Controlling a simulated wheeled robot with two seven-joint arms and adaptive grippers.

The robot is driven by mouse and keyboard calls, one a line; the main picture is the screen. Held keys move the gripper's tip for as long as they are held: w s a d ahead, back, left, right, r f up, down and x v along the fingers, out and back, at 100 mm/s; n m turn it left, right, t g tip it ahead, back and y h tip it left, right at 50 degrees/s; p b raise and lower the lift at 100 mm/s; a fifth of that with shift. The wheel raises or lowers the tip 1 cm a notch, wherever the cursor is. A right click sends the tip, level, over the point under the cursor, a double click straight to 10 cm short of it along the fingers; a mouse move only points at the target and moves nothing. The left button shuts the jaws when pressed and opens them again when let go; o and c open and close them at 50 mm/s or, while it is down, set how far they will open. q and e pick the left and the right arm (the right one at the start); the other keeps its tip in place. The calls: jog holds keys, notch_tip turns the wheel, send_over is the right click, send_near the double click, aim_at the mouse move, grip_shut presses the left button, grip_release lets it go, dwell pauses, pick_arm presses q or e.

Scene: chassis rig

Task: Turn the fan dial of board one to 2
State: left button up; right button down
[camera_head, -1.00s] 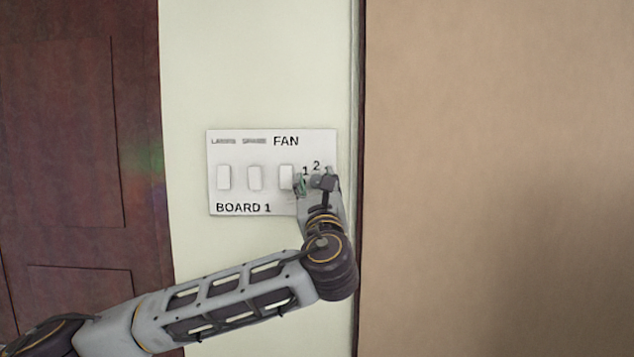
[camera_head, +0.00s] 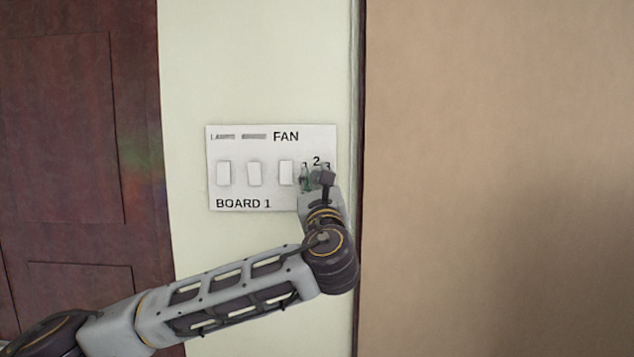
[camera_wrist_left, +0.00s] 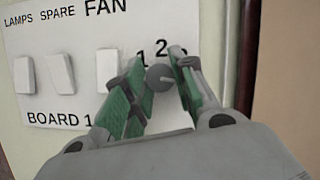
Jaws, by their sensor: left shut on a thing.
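Board one (camera_head: 270,190) is a white wall plate marked BOARD 1, with the word FAN above its right side. The fan dial (camera_wrist_left: 158,76) is a grey round knob below the digits 1 and 2 in the left wrist view. A third digit is partly covered by a finger. My left gripper (camera_head: 315,177) is at the board's right end. In the left wrist view my left gripper (camera_wrist_left: 155,88) has its green-padded fingers on both sides of the dial, shut on it. The dial's pointer cannot be made out. My right gripper is not in view.
Three white rocker switches (camera_head: 254,174) stand in a row left of the dial. A dark wooden door (camera_head: 75,150) is at the left. A brown wall panel (camera_head: 500,150) is at the right, behind a dark edge close to the board.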

pick_arm(q)
jog(key=n+g+y+b, duration=0.1)
jog(key=n+b, duration=0.1)
jog(key=n, duration=0.1)
jog(key=n+y+b, duration=0.1)
jog(key=n+b, duration=0.1)
jog(key=n, duration=0.2)
jog(key=n+g+y+b, duration=0.1)
jog(key=n+y+b, duration=0.1)
jog(key=n, duration=0.2)
jog(key=shift+d+g, duration=0.2)
jog(key=shift+g, duration=0.1)
jog(key=n+g, duration=0.1)
jog(key=n, duration=0.2)
jog(key=shift+n+y, duration=0.3)
jog(key=n+g, duration=0.2)
jog(key=n, duration=0.2)
jog(key=shift+r, duration=0.15)
jog(key=n+g, duration=0.1)
jog(key=n, duration=0.1)
jog(key=shift+n+h+p, duration=0.3)
jog(key=shift+n+h, duration=0.1)
jog(key=shift+n, duration=0.5)
